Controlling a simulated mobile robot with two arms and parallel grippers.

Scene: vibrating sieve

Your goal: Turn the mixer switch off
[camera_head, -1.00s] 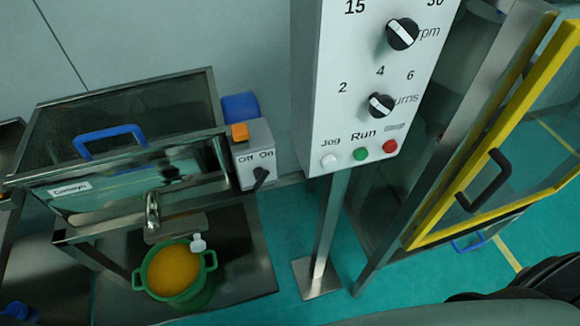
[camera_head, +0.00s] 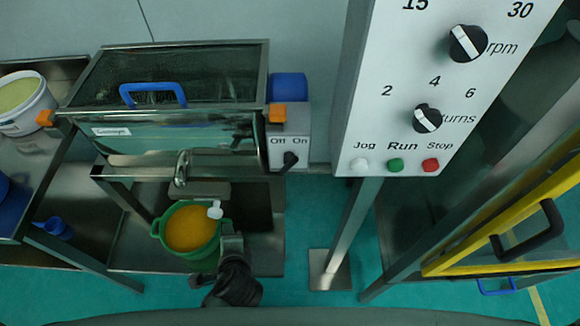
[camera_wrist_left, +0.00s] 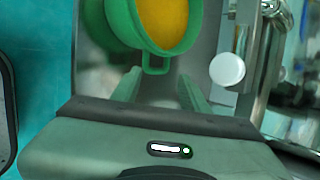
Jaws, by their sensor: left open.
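The mixer switch (camera_head: 290,159) is a black knob on a grey box (camera_head: 291,124) marked Off and On, at the right end of the machine with the glassy lid. The knob sits under the word On. My left gripper (camera_head: 230,234) is low in the head view, below and left of the switch, beside the right side of a green pot (camera_head: 160,229). In the left wrist view its open fingers (camera_wrist_left: 158,88) point at the pot's handle (camera_wrist_left: 155,68), with nothing visibly held. The switch is not seen there. My right gripper is not in view.
The pot holds orange material (camera_head: 190,228). A white panel (camera_head: 440,70) with knobs and Jog, Run and Stop buttons stands right of the switch. A yellow-framed door (camera_head: 500,235) is farther right. A white bucket (camera_head: 25,105) is at far left.

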